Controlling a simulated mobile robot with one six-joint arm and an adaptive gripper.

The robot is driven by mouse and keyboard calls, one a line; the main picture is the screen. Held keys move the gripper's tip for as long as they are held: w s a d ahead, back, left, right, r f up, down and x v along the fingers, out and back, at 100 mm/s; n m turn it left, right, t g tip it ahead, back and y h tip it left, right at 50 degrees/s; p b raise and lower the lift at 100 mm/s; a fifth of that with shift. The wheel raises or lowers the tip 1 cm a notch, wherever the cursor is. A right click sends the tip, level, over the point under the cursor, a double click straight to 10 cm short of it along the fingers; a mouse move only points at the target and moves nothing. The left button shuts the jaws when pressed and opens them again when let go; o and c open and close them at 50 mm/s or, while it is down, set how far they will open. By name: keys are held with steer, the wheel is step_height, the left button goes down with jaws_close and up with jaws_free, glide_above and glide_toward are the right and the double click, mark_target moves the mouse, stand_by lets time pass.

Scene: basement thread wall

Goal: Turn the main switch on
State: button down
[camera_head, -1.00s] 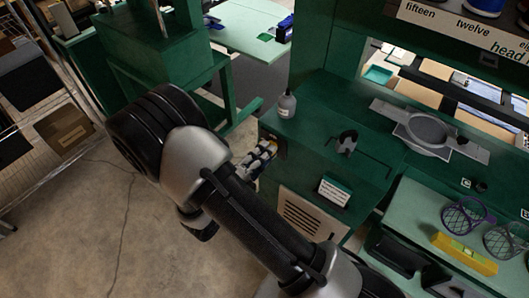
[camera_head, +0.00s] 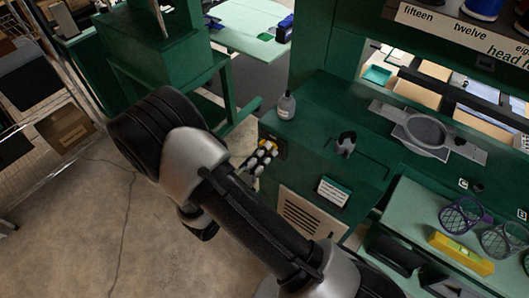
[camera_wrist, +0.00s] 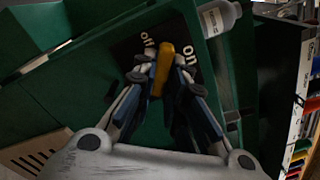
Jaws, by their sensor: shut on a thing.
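The main switch is a yellow-orange lever (camera_wrist: 163,68) on a dark plate (camera_wrist: 128,50) marked "off" at the left and "on" at the right. In the wrist view the lever stands nearly upright between the two labels, leaning slightly right. My gripper (camera_wrist: 160,84) has its fingers on both sides of the lever and is shut on it. The fingers hide the lower part of the lever. In the head view my gripper (camera_head: 264,151) is at the side of the green cabinet (camera_head: 330,110), with a little of the yellow lever (camera_head: 269,145) showing.
A grey bottle (camera_head: 287,106) stands on the cabinet top close above the switch; it also shows in the wrist view (camera_wrist: 218,18). A small sign (camera_head: 334,191) and a vent (camera_head: 301,213) are on the cabinet front. The floor (camera_head: 75,225) to the left is open.

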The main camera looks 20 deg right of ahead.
steer(key=m, duration=0.5)
steer(key=shift+m+b, duration=0.3)
steer(key=shift+b, duration=0.05)
steer(key=m+b, duration=0.1)
steer(key=m, duration=0.4)
stand_by(0.4)
steer(key=c, duration=1.6)
jaws_free()
steer(key=shift+a, duration=0.1)
steer(key=v, duration=1.2)
